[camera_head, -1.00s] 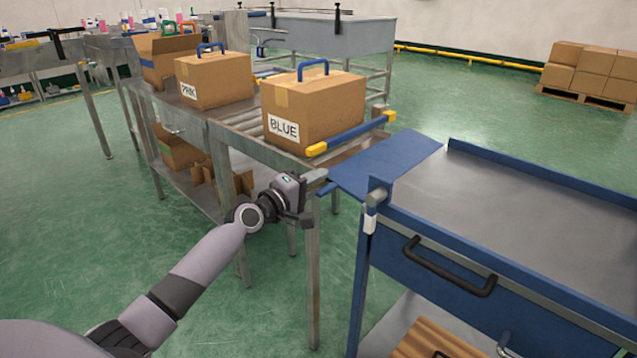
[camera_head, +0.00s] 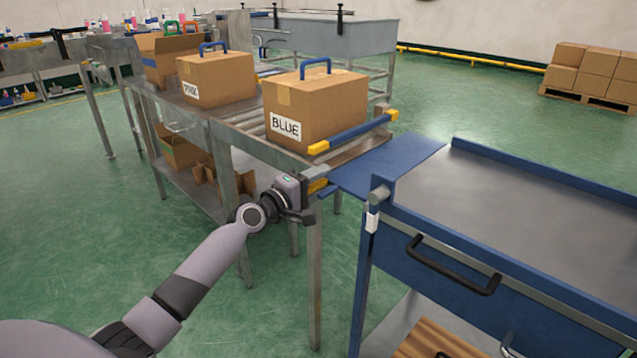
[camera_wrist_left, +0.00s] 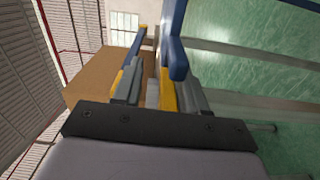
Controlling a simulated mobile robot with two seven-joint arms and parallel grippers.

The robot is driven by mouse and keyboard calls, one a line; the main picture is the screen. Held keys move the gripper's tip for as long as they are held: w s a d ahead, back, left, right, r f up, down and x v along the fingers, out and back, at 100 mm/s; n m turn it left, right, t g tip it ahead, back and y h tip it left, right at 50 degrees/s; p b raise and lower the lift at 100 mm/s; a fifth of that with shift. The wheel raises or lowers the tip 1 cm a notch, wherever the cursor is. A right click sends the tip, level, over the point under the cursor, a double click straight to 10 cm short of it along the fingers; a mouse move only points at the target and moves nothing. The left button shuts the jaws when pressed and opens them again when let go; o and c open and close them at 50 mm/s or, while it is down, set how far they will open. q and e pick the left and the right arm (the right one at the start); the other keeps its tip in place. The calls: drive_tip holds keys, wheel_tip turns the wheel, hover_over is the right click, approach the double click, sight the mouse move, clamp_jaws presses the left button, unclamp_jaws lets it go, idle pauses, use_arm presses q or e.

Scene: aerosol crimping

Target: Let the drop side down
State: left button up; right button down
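The blue cart (camera_head: 540,195) stands at the right. Its side facing the roller table is a flat blue drop side (camera_head: 395,162), folded outward and lying about level. It reaches towards the end of the table. My left gripper (camera_head: 317,180) is at the table's front corner, just left of the drop side's near corner. My right gripper is not in view.
A blue bar with yellow ends (camera_head: 352,133) lies across the roller table's end. The BLUE box (camera_head: 315,108) stands behind it, with the PINK box (camera_head: 217,80) and an open box (camera_head: 163,60) farther left. The cart top is empty. Green floor is clear at left.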

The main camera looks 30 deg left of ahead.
use_arm(q)
drive_tip(key=shift+s, duration=0.1)
drive_tip(key=p+v, duration=0.1)
drive_tip(key=v, duration=0.6)
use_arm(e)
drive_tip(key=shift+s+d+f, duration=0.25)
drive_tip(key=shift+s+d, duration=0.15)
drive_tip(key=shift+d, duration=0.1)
